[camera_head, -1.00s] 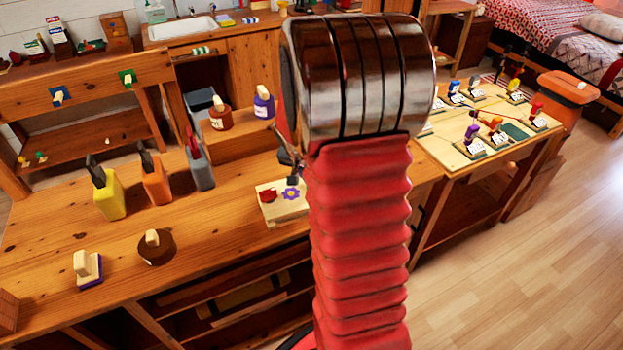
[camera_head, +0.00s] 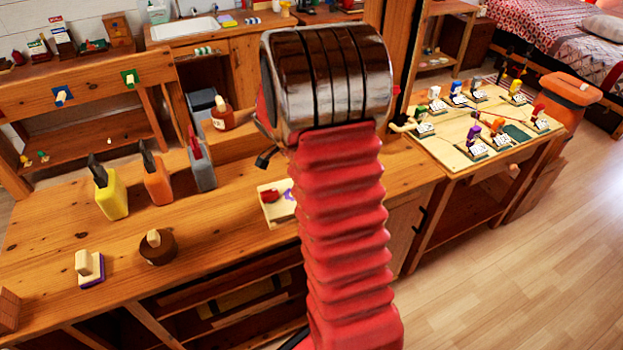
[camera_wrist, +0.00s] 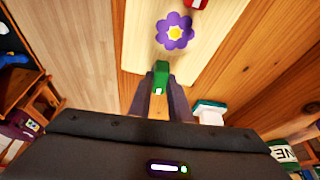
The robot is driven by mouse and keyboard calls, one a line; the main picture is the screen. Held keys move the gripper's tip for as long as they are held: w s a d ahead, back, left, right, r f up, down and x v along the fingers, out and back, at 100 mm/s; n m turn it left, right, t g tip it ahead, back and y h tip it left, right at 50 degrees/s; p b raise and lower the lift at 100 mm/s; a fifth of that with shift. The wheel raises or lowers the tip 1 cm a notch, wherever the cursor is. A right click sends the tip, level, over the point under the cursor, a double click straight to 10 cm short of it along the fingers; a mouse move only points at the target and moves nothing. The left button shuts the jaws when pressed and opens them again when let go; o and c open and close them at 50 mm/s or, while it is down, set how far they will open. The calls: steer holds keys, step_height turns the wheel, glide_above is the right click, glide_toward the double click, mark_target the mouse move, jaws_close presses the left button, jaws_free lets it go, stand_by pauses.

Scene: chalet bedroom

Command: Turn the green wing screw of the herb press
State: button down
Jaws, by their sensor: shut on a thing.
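The herb press is a pale wooden board (camera_wrist: 205,50) with a purple flower (camera_wrist: 175,31) and a red shape (camera_wrist: 196,4) on it. It also shows in the head view (camera_head: 270,212), with its right part hidden behind my red arm. My gripper (camera_wrist: 160,75) points at the near edge of the board in the wrist view. Its dark fingers are shut on the green wing screw (camera_wrist: 161,72), of which only a small green part shows. I cannot tell from this angle how far the screw is turned. The fingertips are hidden in the head view.
Yellow (camera_head: 111,199), orange (camera_head: 157,180) and grey (camera_head: 201,168) containers stand left of the press on the bench. A board with several figures (camera_head: 480,125) lies right.

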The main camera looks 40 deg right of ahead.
steer(key=shift+m, duration=0.3)
steer(key=c, duration=1.6)
jaws_free()
steer(key=shift+c, duration=0.2)
steer(key=shift+r, duration=0.1)
steer(key=v, duration=1.3)
steer(key=shift+w+a+r, duration=0.15)
steer(key=shift+w+r, duration=0.1)
